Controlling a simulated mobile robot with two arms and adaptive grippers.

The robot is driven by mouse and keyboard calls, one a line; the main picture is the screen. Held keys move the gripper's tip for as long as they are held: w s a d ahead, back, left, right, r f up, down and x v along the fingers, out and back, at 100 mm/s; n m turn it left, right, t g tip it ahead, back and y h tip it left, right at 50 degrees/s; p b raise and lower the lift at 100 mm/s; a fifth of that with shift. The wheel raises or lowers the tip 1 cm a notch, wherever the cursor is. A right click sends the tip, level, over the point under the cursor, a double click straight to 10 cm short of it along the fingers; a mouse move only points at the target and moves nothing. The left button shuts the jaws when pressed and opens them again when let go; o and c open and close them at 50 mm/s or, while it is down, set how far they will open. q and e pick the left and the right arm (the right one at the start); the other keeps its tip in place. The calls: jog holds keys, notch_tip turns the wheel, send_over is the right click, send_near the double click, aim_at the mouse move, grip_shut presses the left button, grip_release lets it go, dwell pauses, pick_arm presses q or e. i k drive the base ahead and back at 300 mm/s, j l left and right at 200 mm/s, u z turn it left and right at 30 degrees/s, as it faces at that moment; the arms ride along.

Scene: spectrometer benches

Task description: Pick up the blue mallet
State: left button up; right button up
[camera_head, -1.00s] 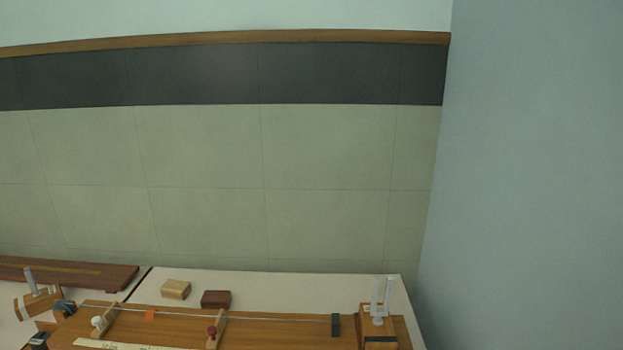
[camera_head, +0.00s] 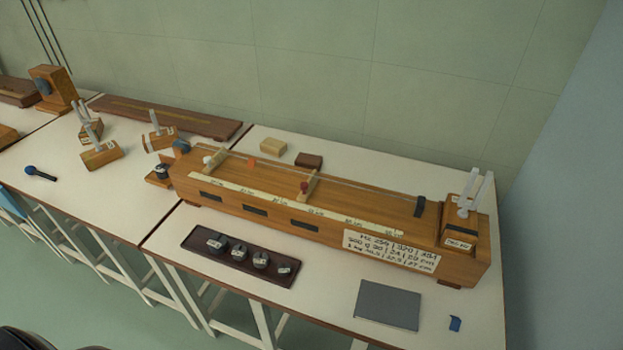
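A blue mallet (camera_head: 38,172) with a dark handle lies on the white bench at the left of the head view, near that bench's front part. Its round blue head points to the left and its handle runs right and slightly down. Nothing touches it. Neither of my grippers is in view. A dark rounded shape at the bottom left corner is too cut off to tell.
Tuning forks on wooden boxes (camera_head: 101,153) stand right of the mallet. A long wooden sonometer (camera_head: 290,225) fills the right bench. In front of it are a dark tray (camera_head: 190,240) of weights, a grey notebook (camera_head: 388,304) and a small blue object (camera_head: 455,323). Bench space around the mallet is clear.

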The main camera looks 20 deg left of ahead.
aim_at(30, 170)
jog(key=u, duration=2.25)
jog(key=i+j+z, duration=0.15)
jog(key=z, duration=0.25)
jog(key=i+j+z, duration=0.2)
jog(key=z, duration=0.2)
jog(key=i+j+z, duration=0.1)
jog(key=j+z, duration=0.15)
jog(key=z, duration=0.15)
